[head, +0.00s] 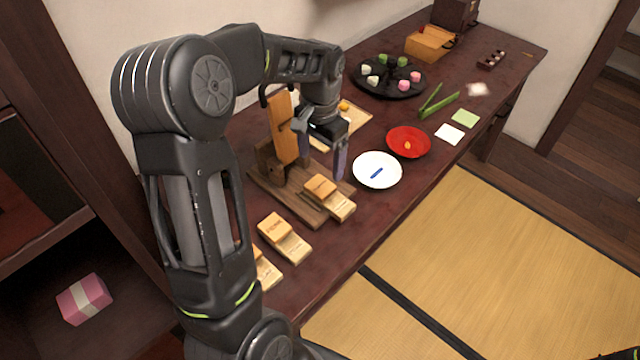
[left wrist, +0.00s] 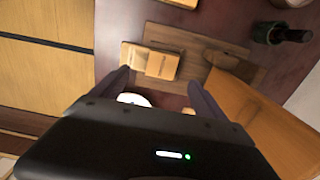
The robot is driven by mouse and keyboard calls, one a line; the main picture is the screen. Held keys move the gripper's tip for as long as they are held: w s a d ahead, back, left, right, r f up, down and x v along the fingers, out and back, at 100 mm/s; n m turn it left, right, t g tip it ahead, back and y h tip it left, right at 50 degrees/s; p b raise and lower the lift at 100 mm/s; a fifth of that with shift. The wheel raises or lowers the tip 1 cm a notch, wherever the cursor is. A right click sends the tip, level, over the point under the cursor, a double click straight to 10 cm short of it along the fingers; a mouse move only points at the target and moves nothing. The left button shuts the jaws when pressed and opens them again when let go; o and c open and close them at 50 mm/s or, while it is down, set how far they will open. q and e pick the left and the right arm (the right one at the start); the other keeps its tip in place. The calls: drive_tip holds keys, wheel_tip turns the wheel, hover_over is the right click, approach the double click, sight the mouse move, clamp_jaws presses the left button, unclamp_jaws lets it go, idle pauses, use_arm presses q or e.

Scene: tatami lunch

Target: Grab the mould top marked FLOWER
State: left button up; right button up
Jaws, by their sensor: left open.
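Several two-part wooden moulds are on the dark table. One mould top (head: 320,187) sits on its paler base (head: 341,208) at the wooden board's front edge. Another mould top (head: 274,227) sits on its base (head: 293,248) nearer to me, and a third mould (head: 266,273) is partly hidden by my left arm. Their markings are too small to read, so I cannot tell which says FLOWER. My left gripper (head: 322,162) is open and empty above and behind the mould on the board. The left wrist view shows a mould top (left wrist: 162,65) just beyond the open fingers (left wrist: 158,77). My right gripper is out of view.
An upright wooden plank (head: 283,128) stands on the board (head: 290,205) left of the gripper. A white plate (head: 377,181) and red plate (head: 408,137) lie to the right. A black tray (head: 372,91) of sweets is farther back.

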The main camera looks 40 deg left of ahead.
sight(320, 185)
use_arm(q)
drive_tip(key=shift+w+a+f+b, duration=0.15)
drive_tip(key=shift+f+b, duration=0.15)
drive_tip(key=shift+f, duration=0.25)
drive_tip(key=shift+w+a, duration=0.2)
drive_tip(key=shift+a, duration=0.05)
drive_tip(key=shift+s+d+r, duration=0.1)
drive_tip(key=shift+s+d, duration=0.05)
drive_tip(key=shift+f, duration=1.4)
drive_tip(key=shift+f, duration=0.1)
wheel_tip(320, 185, down, 5)
drive_tip(key=shift+p, duration=0.5)
drive_tip(key=shift+c, duration=0.4)
drive_tip(key=c, duration=1.4)
